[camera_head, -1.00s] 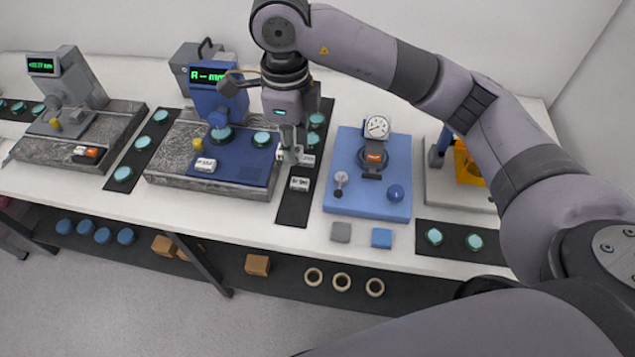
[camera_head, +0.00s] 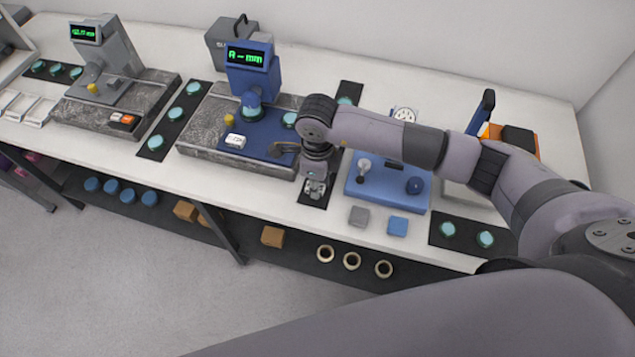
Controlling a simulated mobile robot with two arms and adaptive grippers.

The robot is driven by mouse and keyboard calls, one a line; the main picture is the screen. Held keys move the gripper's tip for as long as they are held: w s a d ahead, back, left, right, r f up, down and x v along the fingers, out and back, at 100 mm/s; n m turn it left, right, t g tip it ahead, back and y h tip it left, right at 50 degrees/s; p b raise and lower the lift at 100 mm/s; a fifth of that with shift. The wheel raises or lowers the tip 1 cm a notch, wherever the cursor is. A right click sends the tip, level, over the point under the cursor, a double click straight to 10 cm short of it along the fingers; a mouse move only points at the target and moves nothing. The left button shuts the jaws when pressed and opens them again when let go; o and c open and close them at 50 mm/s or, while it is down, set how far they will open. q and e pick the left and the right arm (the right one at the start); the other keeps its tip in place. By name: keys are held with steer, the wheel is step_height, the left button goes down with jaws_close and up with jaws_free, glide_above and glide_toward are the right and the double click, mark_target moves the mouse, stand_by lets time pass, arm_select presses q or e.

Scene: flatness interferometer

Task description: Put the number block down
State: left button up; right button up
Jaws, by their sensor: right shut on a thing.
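My right gripper (camera_head: 315,190) points down over the front part of a black mat strip (camera_head: 322,199), between the blue-fronted gauge and the blue plate. It is shut on a number block, which is mostly hidden by the fingers. I cannot tell whether the block touches the mat. Another white number block (camera_head: 236,140) lies on the dark blue pad of the gauge (camera_head: 262,137), left of the gripper. My left gripper is not in view.
A blue plate (camera_head: 362,195) with a dial gauge and knobs stands just right of my gripper. Grey (camera_head: 358,215) and blue (camera_head: 397,226) blocks lie in front of it. A grey gauge (camera_head: 112,62) stands further left.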

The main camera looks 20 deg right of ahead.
steer(key=shift+f, duration=0.7)
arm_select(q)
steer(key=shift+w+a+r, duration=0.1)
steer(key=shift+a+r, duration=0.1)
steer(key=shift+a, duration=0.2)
arm_select(e)
steer(key=shift+f, duration=0.25)
steer(key=o, duration=0.9)
steer(key=shift+r, duration=0.1)
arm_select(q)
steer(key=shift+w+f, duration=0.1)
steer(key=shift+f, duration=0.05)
arm_select(e)
steer(key=shift+r, duration=0.1)
